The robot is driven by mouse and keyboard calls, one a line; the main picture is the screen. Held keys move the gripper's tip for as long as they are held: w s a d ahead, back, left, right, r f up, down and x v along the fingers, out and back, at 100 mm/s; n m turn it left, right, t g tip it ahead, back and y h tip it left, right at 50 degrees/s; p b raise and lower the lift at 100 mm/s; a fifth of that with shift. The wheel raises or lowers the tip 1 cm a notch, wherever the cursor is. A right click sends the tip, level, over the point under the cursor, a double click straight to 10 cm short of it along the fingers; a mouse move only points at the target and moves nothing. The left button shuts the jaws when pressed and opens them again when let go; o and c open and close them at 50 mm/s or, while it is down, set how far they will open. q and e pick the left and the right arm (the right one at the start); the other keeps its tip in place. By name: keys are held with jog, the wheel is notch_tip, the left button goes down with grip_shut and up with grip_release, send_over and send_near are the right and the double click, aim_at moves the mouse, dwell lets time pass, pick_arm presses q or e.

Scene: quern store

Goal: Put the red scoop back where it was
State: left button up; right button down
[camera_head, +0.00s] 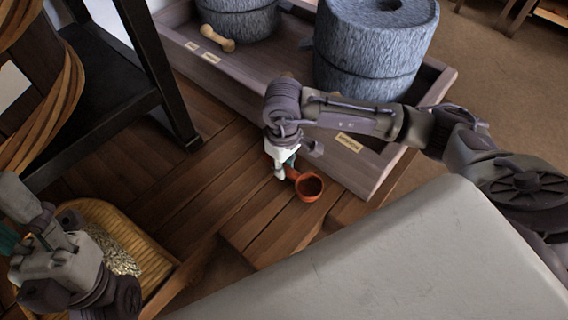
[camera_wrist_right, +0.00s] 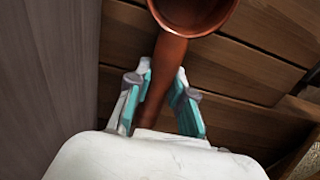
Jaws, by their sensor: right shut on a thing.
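The red scoop (camera_head: 309,187) is an orange-red cup with a short handle, seen in the head view above the wooden planks in front of the long tray. In the right wrist view the scoop (camera_wrist_right: 187,14) shows its bowl at the top edge and its handle running down between my fingers. My right gripper (camera_head: 284,170) is shut on the handle; its teal finger pads (camera_wrist_right: 160,95) lie on both sides of it. Whether the scoop touches the planks I cannot tell. My left gripper (camera_head: 18,243) is at the left edge, and its fingers are mostly cut off.
A woven basket (camera_head: 150,258) with pale grain stands at lower left. A black stand (camera_head: 165,75) is at upper left. Planks between basket and tray are clear.

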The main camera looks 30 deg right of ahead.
jog(key=shift+f+b, duration=0.65)
jog(key=shift+b, duration=0.05)
jog(key=c, duration=0.9)
grip_release()
jog(key=shift+c, duration=0.2)
